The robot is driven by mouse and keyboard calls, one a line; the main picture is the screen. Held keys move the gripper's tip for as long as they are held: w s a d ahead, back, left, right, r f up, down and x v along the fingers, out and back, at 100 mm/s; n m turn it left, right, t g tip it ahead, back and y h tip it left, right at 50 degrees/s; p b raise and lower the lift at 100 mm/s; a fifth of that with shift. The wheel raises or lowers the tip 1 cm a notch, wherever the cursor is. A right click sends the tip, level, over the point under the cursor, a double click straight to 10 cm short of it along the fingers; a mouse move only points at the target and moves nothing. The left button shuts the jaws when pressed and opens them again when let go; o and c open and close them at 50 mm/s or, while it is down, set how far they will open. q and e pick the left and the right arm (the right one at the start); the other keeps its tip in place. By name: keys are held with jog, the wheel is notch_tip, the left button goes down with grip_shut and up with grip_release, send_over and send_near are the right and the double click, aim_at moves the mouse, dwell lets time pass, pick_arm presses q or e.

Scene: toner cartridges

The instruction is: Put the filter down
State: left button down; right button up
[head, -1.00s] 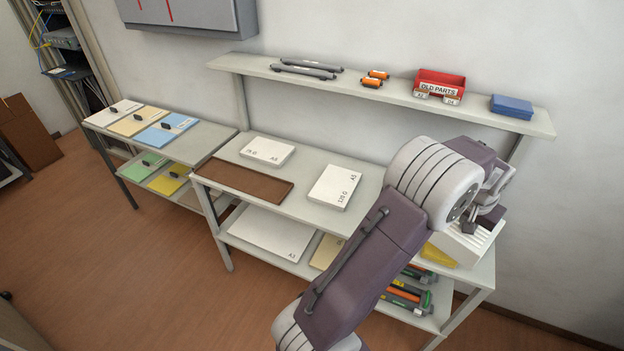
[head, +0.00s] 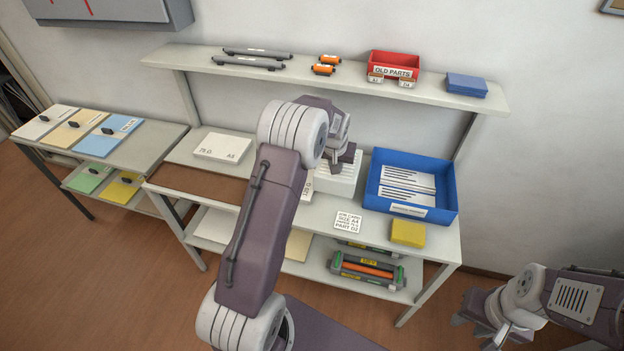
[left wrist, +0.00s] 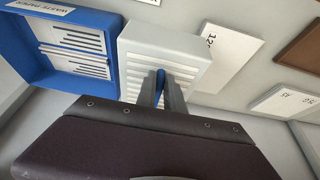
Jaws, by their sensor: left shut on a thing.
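The filter, a pale box with ribbed slats (head: 340,183), is at the worktop's middle, between the blue tray (head: 450,200) and the white 120 G paper pack (head: 307,190). My left gripper (head: 343,163) is shut on it from above. In the left wrist view, the fingers (left wrist: 163,92) reach the ribbed face of the filter (left wrist: 140,45), with blue showing between them. I cannot tell whether its underside touches the worktop. My right gripper (head: 478,318) is low at the right, away from the table; its jaw opening is unclear.
The tray, labelled waste paper, holds striped sheets. A labelled white card (head: 347,222) and a yellow block (head: 408,233) lie on the worktop's front. A brown mat (head: 205,184) lies left. A shelf (head: 430,92) above holds a red bin (head: 394,65). Cartridges (head: 366,270) lie below.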

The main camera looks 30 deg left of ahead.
aim_at(335, 179)
pick_arm(q)
jog(key=x, duration=0.3)
jog(key=shift+s+f, duration=0.25)
jog(key=shift+f, duration=0.15)
jog(key=f, duration=0.3)
jog(key=shift+s+d+f+p, duration=0.1)
jog(key=shift+s+f+p, duration=0.1)
jog(key=shift+p, duration=0.1)
jog(key=shift+w+f, duration=0.15)
jog(key=shift+f, duration=0.05)
jog(key=c, duration=1.5)
grip_release()
jog(key=shift+o, duration=0.2)
